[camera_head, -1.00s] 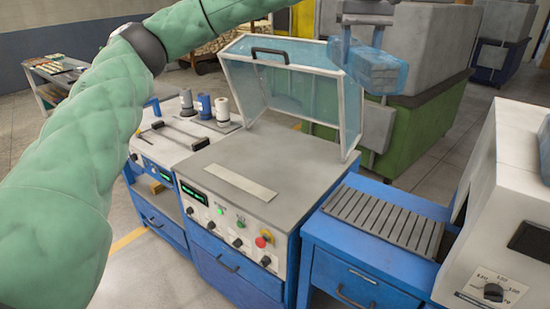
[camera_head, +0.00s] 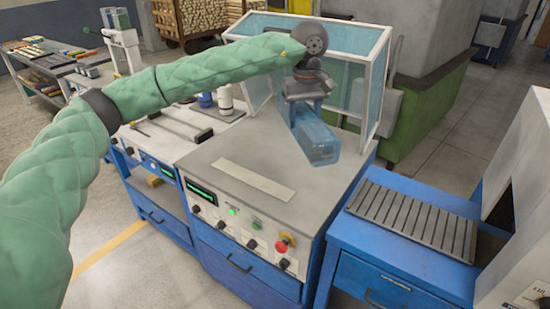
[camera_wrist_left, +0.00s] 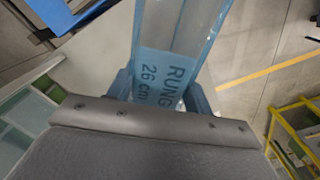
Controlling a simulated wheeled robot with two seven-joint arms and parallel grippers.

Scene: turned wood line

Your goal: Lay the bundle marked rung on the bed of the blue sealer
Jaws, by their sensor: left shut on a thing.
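The bundle marked rung (camera_head: 318,143) is a long clear blue-wrapped pack; its label reading "RUNG 26 cm" shows in the left wrist view (camera_wrist_left: 165,75). My left gripper (camera_head: 303,100) is shut on it and holds it over the back right part of the sealer's bed. Whether the bundle touches the bed, I cannot tell. The blue sealer (camera_head: 250,262) has a grey flat bed (camera_head: 235,158) with a pale strip on it. Its clear lid (camera_head: 350,85) stands raised behind the bed. My right gripper is not in view.
A roller conveyor (camera_head: 410,218) on a blue cabinet adjoins the sealer on the right, leading to a white machine (camera_head: 525,240). A bench with spools (camera_head: 225,98) stands to the left. The front and left of the bed are clear.

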